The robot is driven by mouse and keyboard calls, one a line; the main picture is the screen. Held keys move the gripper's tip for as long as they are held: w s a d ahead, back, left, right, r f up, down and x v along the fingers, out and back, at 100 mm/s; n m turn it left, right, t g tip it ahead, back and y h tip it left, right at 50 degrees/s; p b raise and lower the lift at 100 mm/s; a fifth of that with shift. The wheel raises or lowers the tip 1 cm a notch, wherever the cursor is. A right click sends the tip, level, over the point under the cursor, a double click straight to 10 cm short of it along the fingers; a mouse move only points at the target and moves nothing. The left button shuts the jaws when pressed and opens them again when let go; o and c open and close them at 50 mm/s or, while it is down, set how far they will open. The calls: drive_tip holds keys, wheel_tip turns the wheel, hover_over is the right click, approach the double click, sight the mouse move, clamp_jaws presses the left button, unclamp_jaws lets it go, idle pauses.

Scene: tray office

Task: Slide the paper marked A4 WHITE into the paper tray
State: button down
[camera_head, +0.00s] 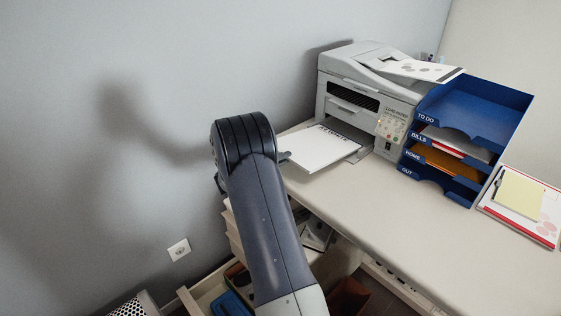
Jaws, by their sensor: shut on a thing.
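A white sheet or stack of paper (312,150) lies flat at the front of the printer (350,100), its far end at the printer's lower opening. My arm hides most of the gripper.
A clipboard with a yellow note (520,195) lies at the right. The desk (400,215) is clear in front. An open drawer (205,295) is below, near a wall socket (179,250).

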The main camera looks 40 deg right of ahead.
sight(314, 145)
drive_tip(key=shift+w+d+f+p, duration=0.15)
drive_tip(key=shift+d+p, duration=0.4)
drive_tip(key=shift+d, duration=1.5)
drive_tip(key=shift+w+d+r+p, duration=0.15)
drive_tip(key=shift+d+p, duration=0.4)
drive_tip(key=shift+d, duration=1.55)
drive_tip(key=shift+w+d+f+p, duration=0.1)
drive_tip(key=shift+w+d+p, duration=0.3)
drive_tip(key=shift+d, duration=1.65)
drive_tip(key=shift+s, duration=0.15)
drive_tip(key=c, duration=1.5)
unclamp_jaws()
drive_tip(key=shift+o, duration=0.2)
drive_tip(key=shift+f, duration=0.1)
drive_tip(key=shift+r+y+p, duration=0.2)
drive_tip(key=shift+y+p, duration=0.1)
drive_tip(key=shift+p, duration=0.8)
drive_tip(key=shift+f+y+p, duration=0.1)
drive_tip(key=shift+y+p, duration=1.9)
drive_tip(key=shift+p, duration=4.25)
